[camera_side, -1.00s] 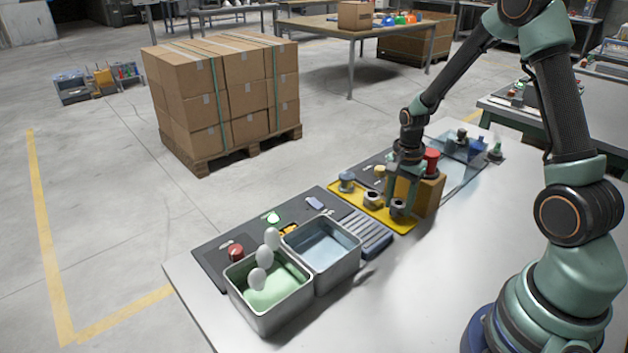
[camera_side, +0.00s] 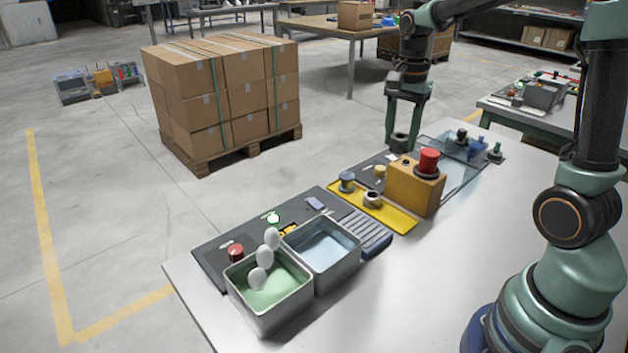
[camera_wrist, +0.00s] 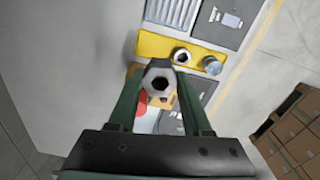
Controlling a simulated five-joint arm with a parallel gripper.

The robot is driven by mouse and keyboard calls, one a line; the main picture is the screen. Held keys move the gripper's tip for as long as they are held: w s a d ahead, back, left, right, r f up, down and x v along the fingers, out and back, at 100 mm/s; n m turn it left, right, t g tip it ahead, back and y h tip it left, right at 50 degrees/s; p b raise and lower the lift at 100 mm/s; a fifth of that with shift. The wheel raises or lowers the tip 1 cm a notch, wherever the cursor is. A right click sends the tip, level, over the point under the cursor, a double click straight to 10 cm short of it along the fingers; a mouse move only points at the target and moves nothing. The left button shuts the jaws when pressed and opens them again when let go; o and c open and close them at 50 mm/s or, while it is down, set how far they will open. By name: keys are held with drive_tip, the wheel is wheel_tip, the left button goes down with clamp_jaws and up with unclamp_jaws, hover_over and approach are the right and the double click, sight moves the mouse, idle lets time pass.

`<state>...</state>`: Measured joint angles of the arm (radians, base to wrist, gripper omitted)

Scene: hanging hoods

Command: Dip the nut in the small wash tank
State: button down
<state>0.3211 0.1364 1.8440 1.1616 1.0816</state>
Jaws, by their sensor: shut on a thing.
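My gripper (camera_side: 402,138) is raised above the back of the bench, clear of the yellow tray, and shut on a grey hex nut (camera_side: 399,144). In the wrist view the nut (camera_wrist: 159,70) sits between the two fingertips, its dark hole facing the camera. Two open metal tanks stand side by side at the bench's front left. One tank (camera_side: 268,323) holds green liquid, the other tank (camera_side: 338,275) pale blue liquid. They look close in size; I cannot tell which is the small wash tank. Both are far from my gripper, forward and left.
Three white ovals (camera_side: 265,258) show in front of the green tank's opening. The yellow tray (camera_side: 392,217) carries a ring-shaped part (camera_side: 373,200) and a grey spool (camera_side: 346,182). An orange box with a red button (camera_side: 428,162) stands beside it. A clear panel (camera_side: 458,170) lies behind.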

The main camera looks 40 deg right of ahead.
drive_tip(key=a+f+n, duration=0.3)
drive_tip(key=a, duration=0.8)
drive_tip(key=a+f+n, duration=0.2)
drive_tip(key=a+n, duration=0.1)
drive_tip(key=a, duration=0.9)
drive_tip(key=a+f+n, duration=0.2)
drive_tip(key=a+f, duration=0.1)
drive_tip(key=a, duration=0.8)
drive_tip(key=shift+w+a+f, duration=0.1)
drive_tip(key=shift+f, duration=2.5)
drive_tip(key=shift+w+f, duration=0.1)
drive_tip(key=shift+f, duration=2.45)
drive_tip(key=shift+r, duration=0.1)
